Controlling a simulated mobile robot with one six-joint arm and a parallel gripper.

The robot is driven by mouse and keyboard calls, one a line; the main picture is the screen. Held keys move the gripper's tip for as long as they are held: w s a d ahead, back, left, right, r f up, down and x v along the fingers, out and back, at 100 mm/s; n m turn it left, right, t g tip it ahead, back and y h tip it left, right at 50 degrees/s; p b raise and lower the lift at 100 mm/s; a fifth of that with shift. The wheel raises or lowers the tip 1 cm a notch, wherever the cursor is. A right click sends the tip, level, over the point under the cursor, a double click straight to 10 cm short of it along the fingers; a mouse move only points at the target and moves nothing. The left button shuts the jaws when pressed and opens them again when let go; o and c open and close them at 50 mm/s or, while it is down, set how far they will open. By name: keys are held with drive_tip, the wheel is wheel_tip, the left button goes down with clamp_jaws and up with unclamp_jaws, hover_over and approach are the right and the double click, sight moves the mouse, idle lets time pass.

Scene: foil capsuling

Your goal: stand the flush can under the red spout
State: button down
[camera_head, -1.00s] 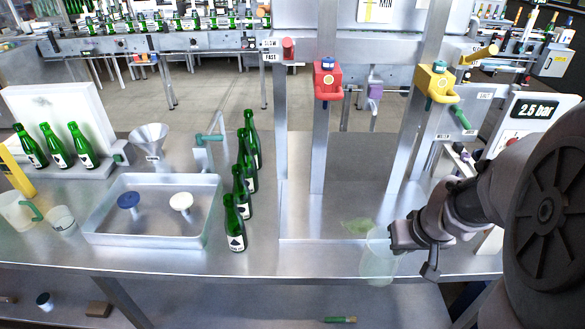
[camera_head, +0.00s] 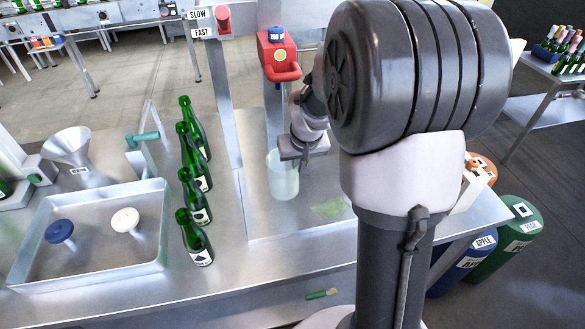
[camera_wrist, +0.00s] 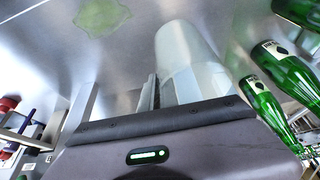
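The flush can is a pale translucent cup (camera_head: 284,178). It is upright over the steel bench, in front of and below the red spout (camera_head: 277,56). My gripper (camera_head: 289,156) is shut on the can near its rim, on its far right side. In the wrist view the can (camera_wrist: 184,50) fills the space just beyond the fingers, and only one finger shows clearly. I cannot tell whether the can's base touches the bench. The red spout has a blue top and hangs on a steel post, partly beside my arm.
A row of green bottles (camera_head: 196,236) stands left of the can. A steel tray (camera_head: 95,277) holds a blue and a white stopper. A green wet patch (camera_head: 329,208) lies right of the can. Gas cylinders (camera_head: 507,240) stand at the right.

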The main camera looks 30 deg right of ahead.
drive_tip(key=b+x, duration=0.1)
drive_tip(key=x, duration=0.1)
drive_tip(key=b+x, duration=0.1)
drive_tip(key=x, duration=0.1)
drive_tip(key=shift+s+a+f, duration=0.1)
drive_tip(key=shift+s+a, duration=0.05)
drive_tip(key=shift+a, duration=0.25)
drive_tip(key=shift+r, duration=0.2)
drive_tip(key=c, duration=2)
unclamp_jaws()
drive_tip(key=shift+f, duration=0.2)
drive_tip(key=o, duration=0.4)
drive_tip(key=shift+r, duration=0.2)
